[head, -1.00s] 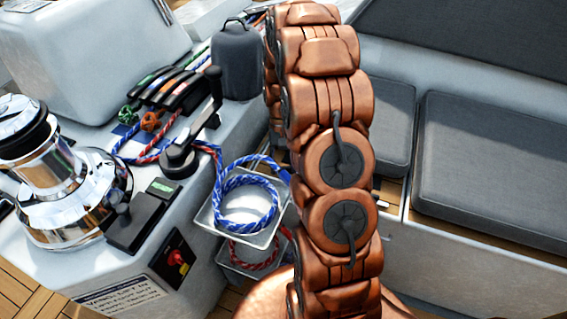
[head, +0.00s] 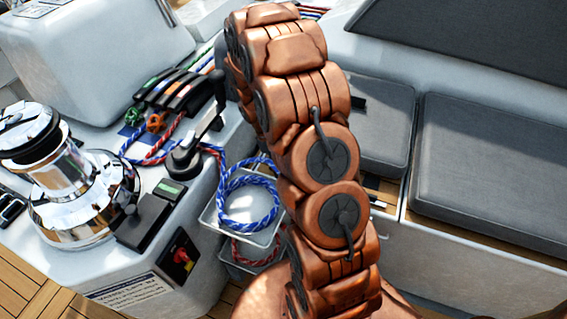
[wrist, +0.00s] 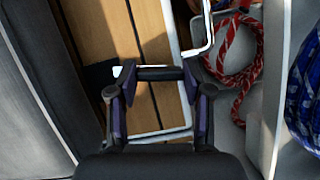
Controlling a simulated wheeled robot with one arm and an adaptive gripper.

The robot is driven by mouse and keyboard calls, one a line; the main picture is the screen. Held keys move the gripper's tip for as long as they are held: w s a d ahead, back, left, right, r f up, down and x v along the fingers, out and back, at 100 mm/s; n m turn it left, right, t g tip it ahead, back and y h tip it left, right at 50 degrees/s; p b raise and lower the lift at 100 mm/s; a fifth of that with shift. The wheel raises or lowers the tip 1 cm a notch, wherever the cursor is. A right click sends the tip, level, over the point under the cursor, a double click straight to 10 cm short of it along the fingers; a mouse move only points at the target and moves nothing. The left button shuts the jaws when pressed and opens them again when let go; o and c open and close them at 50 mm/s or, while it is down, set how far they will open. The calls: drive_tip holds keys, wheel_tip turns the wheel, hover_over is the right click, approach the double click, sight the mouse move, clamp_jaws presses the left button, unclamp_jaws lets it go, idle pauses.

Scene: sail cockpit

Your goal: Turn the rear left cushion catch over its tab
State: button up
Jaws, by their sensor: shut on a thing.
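In the wrist view my gripper (wrist: 158,76) is shut on a short dark bar (wrist: 160,73), which spans between its fingertips and looks like the catch. A small white tip (wrist: 117,70) shows beside the left fingertip, and a dark patch lies left of it. The bar is above wooden slats (wrist: 130,25), beside a dark grey cushion edge (wrist: 30,60). I cannot tell how the catch stands to its tab. In the head view my copper arm hides the gripper; the seat cushions (head: 500,165) lie to the right.
A clear tray with blue rope (head: 250,200) stands left of my arm, above red rope. Red rope (wrist: 235,50) also shows right of the gripper in the wrist view. A chrome winch (head: 75,185), a black lever (head: 200,135) and a red switch (head: 180,256) are at left.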

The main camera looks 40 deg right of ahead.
drive_tip(key=shift+n+h+p, duration=0.4)
drive_tip(key=shift+n, duration=0.7)
drive_tip(key=shift+t, duration=0.3)
drive_tip(key=o, duration=1.2)
drive_tip(key=shift+c, duration=0.2)
drive_tip(key=v, duration=1.2)
